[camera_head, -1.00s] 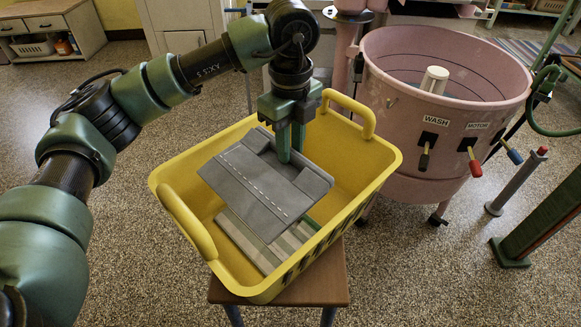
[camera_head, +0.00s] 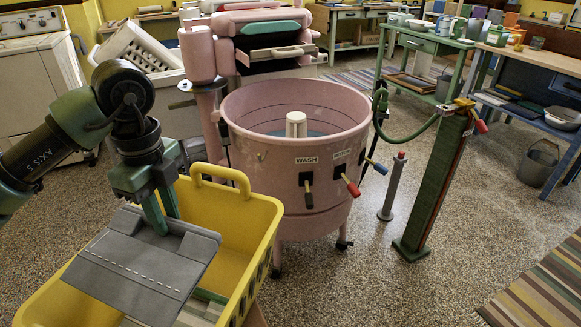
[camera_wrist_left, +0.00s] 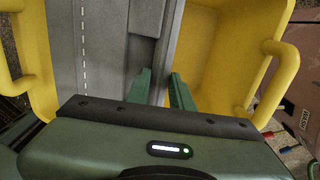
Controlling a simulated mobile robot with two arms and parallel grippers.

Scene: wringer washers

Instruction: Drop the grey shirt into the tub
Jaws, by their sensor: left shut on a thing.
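The folded grey shirt (camera_head: 125,275) has a white dashed line across it. My left gripper (camera_head: 165,218) points down and is shut on its far part, over the yellow basket (camera_head: 262,232). The shirt looks raised off the basket floor; its exact height is hard to tell. The pink tub (camera_head: 265,165) stands beyond and to the right of the basket, open at the top, with a pale central post (camera_head: 296,124). My right gripper is not in view.
Striped cloth (camera_head: 195,312) lies in the basket under the shirt. A pink wringer (camera_head: 262,35) stands behind the tub. Levers (camera_head: 352,187) stick out of the tub's front. A green post (camera_head: 435,185) with a hose stands to its right. The floor at front right is mostly clear.

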